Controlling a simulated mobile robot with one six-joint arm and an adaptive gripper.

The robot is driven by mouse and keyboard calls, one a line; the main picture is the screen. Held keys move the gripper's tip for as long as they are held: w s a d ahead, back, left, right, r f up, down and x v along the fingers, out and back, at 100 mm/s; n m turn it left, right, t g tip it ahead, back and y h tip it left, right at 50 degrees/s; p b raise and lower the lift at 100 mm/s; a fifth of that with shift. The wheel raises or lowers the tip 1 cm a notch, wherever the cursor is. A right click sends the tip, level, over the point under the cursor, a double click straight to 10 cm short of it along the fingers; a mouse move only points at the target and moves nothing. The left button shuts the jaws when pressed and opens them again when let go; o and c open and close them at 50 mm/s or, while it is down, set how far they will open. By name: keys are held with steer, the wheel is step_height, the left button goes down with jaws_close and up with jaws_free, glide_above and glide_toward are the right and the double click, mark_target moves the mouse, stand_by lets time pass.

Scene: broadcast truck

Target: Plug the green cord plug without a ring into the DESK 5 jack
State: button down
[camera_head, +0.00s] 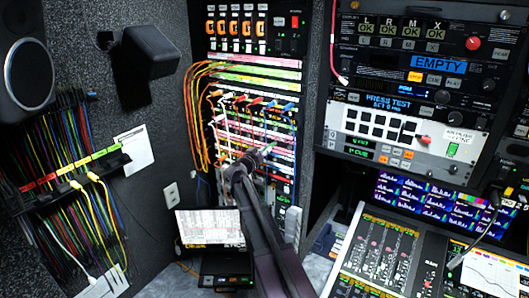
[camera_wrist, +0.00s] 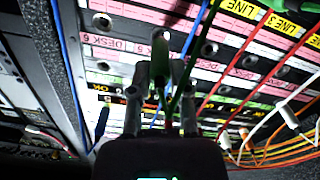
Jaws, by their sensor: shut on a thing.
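My gripper (camera_wrist: 160,84) is shut on a green cord plug (camera_wrist: 158,88), which lies between its two fingers. In the head view my gripper (camera_head: 246,162) is in front of the patch panel (camera_head: 286,178), and the green plug (camera_head: 266,150) points at the panel. A thin green cord (camera_wrist: 190,45) runs up past the right finger. Pink labels beginning with DESK show on the panel; the left one seems to read DESK 6 (camera_wrist: 113,43). Another DESK label (camera_wrist: 243,74) is right of the plug, its number unclear. I cannot tell whether the plug tip touches a jack or whether it has a ring.
Red and green cords cross the panel in the wrist view, with white plugs (camera_wrist: 290,115) at the right. Orange cords (camera_head: 193,105) hang left of the panel. A laptop (camera_head: 208,227) is below, and a mixing console (camera_head: 385,255) is at the right.

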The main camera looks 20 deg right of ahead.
steer(key=shift+w+d, duration=0.45)
steer(key=shift+d, duration=0.15)
steer(key=shift+c, duration=2.4)
jaws_free()
steer(key=v, duration=1.2)
